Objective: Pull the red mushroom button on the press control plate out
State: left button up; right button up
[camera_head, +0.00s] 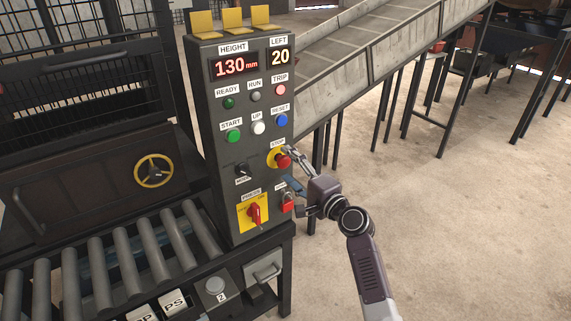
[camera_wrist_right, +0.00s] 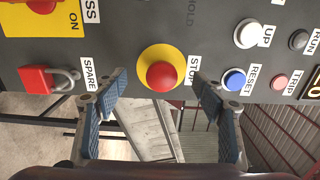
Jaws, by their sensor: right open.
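The red mushroom button (camera_head: 283,160) sits on a yellow disc labelled STOP on the dark grey control plate (camera_head: 216,167). In the right wrist view the red mushroom button (camera_wrist_right: 161,75) is near the middle, on its round yellow disc (camera_wrist_right: 168,51). My right gripper (camera_head: 293,168) is just in front of the plate at the button's right side. In the right wrist view the blue-padded fingers of my right gripper (camera_wrist_right: 163,95) are spread wide, one on each side of the button, and nothing is between them. Contact with the plate cannot be told. My left gripper is not in view.
A red padlock (camera_head: 288,202) hangs below the STOP button by the SPARE label. A red rotary switch (camera_head: 255,214) on a yellow plate is lower left. The blue RESET button (camera_head: 281,120) is above. A roller conveyor (camera_head: 101,262) lies left; the floor at right is open.

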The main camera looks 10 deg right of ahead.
jog(key=o, duration=0.6)
jog(key=shift+w+a, duration=0.1)
jog(key=shift+r, duration=0.1)
jog(key=p+v, duration=0.1)
jog(key=v, duration=0.7)
